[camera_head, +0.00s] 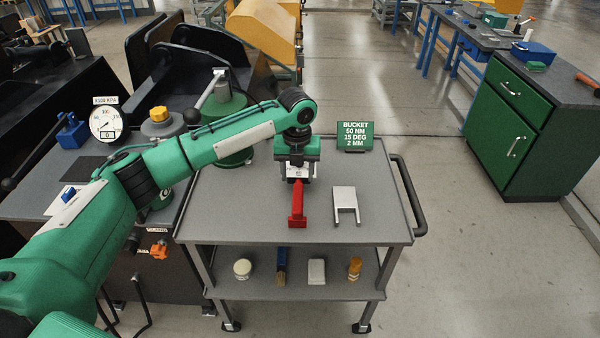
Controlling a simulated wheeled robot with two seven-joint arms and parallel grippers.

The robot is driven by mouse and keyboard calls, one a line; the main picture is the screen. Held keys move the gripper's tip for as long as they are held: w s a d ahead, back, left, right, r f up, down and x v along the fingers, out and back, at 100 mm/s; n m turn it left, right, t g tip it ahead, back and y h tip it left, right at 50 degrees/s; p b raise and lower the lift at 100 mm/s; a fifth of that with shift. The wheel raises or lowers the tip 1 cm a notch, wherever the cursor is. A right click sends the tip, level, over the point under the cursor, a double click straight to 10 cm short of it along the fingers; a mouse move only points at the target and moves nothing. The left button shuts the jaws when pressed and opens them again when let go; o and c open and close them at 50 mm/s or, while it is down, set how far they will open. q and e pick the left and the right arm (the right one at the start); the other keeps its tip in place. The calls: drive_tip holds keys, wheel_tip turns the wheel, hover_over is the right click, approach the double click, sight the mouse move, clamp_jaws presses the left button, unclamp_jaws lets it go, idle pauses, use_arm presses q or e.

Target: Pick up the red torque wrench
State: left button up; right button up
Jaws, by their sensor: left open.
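The red torque wrench (298,208) lies on the grey top of the cart (240,215), its length running away from me. My left gripper (295,178) points down over the far end of the wrench. It is open, and its fingers are partly hidden by the gripper body, so I cannot tell whether they touch the wrench. My right gripper is not in view.
A grey forked piece (346,205) lies right of the wrench. A green sign (355,136) stands at the cart's back right. The lower shelf (330,285) holds several small items. A gauge (106,123) stands on the left bench. A green cabinet (510,125) stands at right.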

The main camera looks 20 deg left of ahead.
sight(298, 191)
use_arm(q)
wheel_tip(298, 191, down, 4)
drive_tip(key=shift+w, duration=0.1)
wheel_tip(298, 191, down, 2)
drive_tip(key=shift+f+p, duration=0.1)
drive_tip(key=shift+p, duration=0.5)
wheel_tip(298, 191, down, 3)
drive_tip(key=shift+f, duration=0.1)
clamp_jaws()
drive_tip(key=shift+d, duration=0.1)
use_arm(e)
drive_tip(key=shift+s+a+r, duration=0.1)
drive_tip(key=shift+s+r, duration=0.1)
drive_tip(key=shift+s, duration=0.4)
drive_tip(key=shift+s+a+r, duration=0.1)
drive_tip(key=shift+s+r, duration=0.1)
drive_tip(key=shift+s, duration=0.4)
